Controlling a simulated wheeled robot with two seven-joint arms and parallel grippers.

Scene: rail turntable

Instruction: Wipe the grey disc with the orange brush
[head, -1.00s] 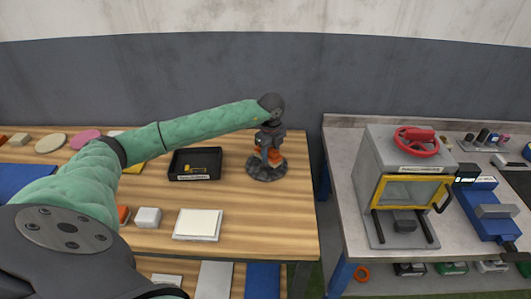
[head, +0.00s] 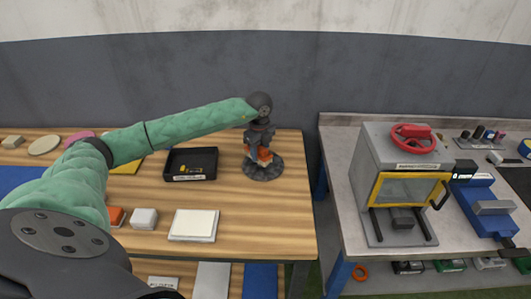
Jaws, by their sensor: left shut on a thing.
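The grey disc (head: 272,173) lies near the right end of the wooden table, dark and round. My left gripper (head: 259,146) points down over its left part, shut on the orange brush (head: 263,155). The brush is at the disc, partly hidden by the fingers; I cannot tell whether its underside touches the surface. My right gripper is not in view.
A black tray (head: 176,178) with small yellow items stands left of the disc. A white slab (head: 193,239) and a white block (head: 144,218) lie nearer. A grey machine with a red handwheel (head: 412,138) stands on the right bench, across a gap.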

